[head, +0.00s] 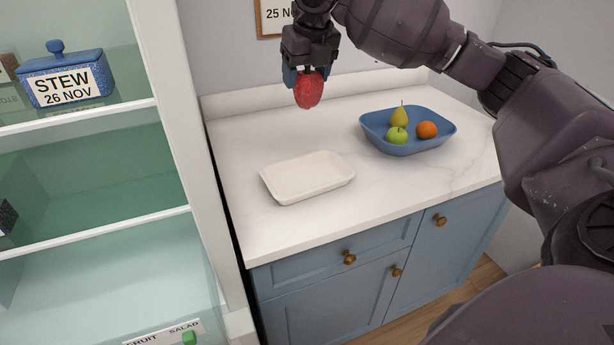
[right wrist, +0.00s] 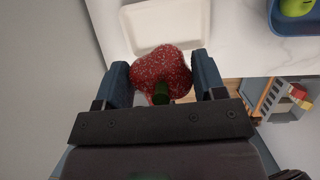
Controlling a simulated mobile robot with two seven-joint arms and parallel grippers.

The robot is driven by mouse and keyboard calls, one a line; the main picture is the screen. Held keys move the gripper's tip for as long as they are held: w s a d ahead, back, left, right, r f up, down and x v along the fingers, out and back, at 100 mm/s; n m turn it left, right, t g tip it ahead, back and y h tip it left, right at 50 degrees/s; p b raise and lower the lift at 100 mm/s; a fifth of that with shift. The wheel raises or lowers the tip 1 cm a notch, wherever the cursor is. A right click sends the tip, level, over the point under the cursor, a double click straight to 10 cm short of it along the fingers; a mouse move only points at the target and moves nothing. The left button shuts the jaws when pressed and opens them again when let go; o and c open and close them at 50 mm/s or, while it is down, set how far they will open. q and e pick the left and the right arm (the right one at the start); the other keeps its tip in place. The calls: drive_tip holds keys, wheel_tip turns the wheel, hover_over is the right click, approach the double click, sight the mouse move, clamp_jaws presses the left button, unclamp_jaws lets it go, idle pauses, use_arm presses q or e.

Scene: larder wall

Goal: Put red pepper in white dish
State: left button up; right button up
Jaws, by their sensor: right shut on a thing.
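A red pepper (head: 309,91) with a green stem is held in my right gripper (head: 304,74). In the right wrist view the red pepper (right wrist: 162,72) sits between the two blue fingers of the right gripper (right wrist: 163,82), which are shut on it. The gripper is in the air above the counter, behind and above the white dish. The white dish (head: 307,178) is a shallow rectangle lying empty on the counter, and its rim also shows in the right wrist view (right wrist: 203,30). My left gripper is not in view.
A blue bowl (head: 444,140) with a pear, a green apple and an orange stands to the right of the dish on the white counter (head: 400,190). A shelf unit (head: 175,120) with a blue stew container (head: 90,92) stands at left. The counter around the dish is clear.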

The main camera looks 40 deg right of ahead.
wheel_tip(320, 180, down, 20)
drive_tip(key=b, duration=0.3)
idle(0.3)
drive_tip(key=o, duration=1)
